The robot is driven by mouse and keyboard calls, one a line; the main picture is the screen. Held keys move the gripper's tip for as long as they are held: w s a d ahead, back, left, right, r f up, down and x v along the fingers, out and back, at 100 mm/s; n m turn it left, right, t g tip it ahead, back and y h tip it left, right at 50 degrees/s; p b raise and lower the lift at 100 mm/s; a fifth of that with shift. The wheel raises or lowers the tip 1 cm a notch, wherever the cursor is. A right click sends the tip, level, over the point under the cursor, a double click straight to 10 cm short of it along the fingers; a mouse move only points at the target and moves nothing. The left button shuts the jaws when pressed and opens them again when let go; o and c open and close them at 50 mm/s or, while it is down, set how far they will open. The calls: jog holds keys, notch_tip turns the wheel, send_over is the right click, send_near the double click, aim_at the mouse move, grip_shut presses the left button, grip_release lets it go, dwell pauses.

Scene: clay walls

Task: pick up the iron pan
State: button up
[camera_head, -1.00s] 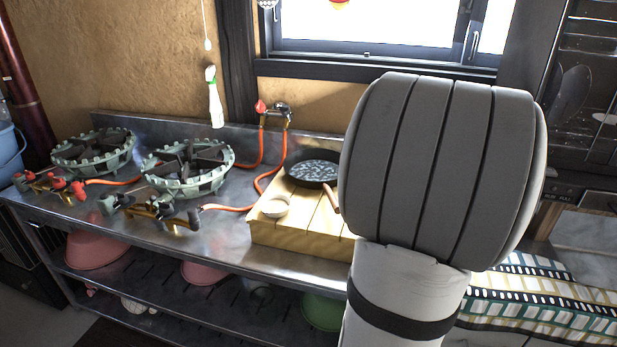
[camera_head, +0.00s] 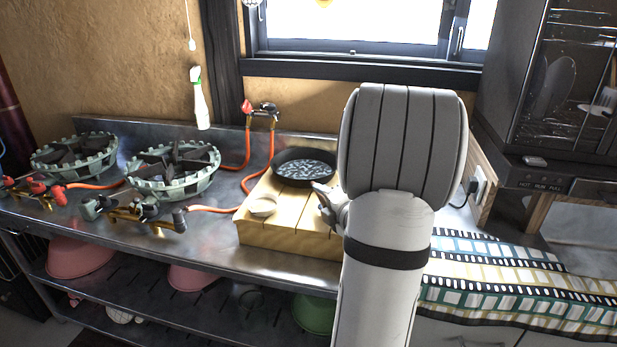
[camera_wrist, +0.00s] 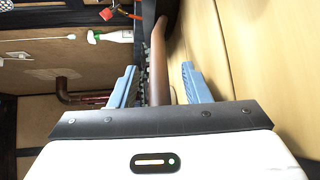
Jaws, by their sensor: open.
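The iron pan (camera_head: 303,167) is round and black, with a pale speckled inside. It sits on the back of the wooden board (camera_head: 262,236) in the head view. Its brown handle (camera_wrist: 158,62) runs between the two blue fingers of my gripper (camera_wrist: 160,84) in the wrist view. The fingers stand apart on either side of the handle, with a visible gap. In the head view only a grey part of my gripper (camera_head: 328,197) shows beside the board; my arm hides the rest and the handle.
Two gas burners (camera_head: 172,168) with orange hoses stand to the left on the metal counter (camera_head: 200,240). A patterned cloth (camera_head: 495,280) lies to the right. A window is behind.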

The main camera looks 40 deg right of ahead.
jog(key=shift+w, duration=0.1)
grip_shut()
dwell(0.4)
dwell(0.9)
jog(key=shift+r, duration=0.2)
